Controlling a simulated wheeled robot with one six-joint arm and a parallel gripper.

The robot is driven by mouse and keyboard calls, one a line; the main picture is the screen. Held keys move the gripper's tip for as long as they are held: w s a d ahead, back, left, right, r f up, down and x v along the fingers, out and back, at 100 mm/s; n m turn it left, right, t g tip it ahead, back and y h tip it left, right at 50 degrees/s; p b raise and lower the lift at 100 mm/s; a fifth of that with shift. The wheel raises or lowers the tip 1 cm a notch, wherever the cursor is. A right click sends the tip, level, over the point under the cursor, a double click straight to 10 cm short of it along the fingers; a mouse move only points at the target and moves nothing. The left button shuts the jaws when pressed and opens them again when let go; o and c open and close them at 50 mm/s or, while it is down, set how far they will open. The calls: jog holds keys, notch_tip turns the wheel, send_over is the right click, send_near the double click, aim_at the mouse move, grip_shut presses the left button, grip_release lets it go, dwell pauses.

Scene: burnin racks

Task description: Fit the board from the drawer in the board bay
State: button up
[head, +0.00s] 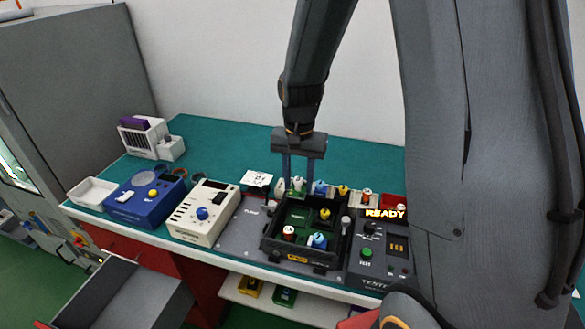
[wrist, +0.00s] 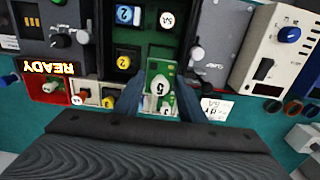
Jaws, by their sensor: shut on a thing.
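My gripper (head: 298,172) is shut on a small green board (wrist: 158,72) with a white knob marked 5. In the wrist view the board sits between the two fingers, and in the head view the fingers partly hide it. The gripper is at the back edge of the black board bay (head: 266,244), which holds green boards with coloured knobs. I cannot tell whether the held board touches the bay or what lies under it. The grey drawer (head: 122,297) at the lower left is pulled open, and its visible inside looks empty.
A dark tester (head: 368,268) with a lit READY sign (head: 386,213) stands right of the bay. A cream box (head: 203,212), a blue box (head: 146,199) and a white tray (head: 92,192) stand left. Several small knobbed parts line the bay's back. The teal bench behind is mostly clear.

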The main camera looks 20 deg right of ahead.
jog(key=shift+f+b, duration=2.85)
jog(key=shift+f, duration=0.5)
jog(key=shift+f+b, duration=0.5)
jog(key=shift+f, duration=0.65)
jog(key=shift+p, duration=0.45)
jog(key=shift+f, duration=0.5)
jog(key=o, duration=1.1)
jog(key=shift+s, duration=0.1)
jog(key=shift+o, duration=0.2)
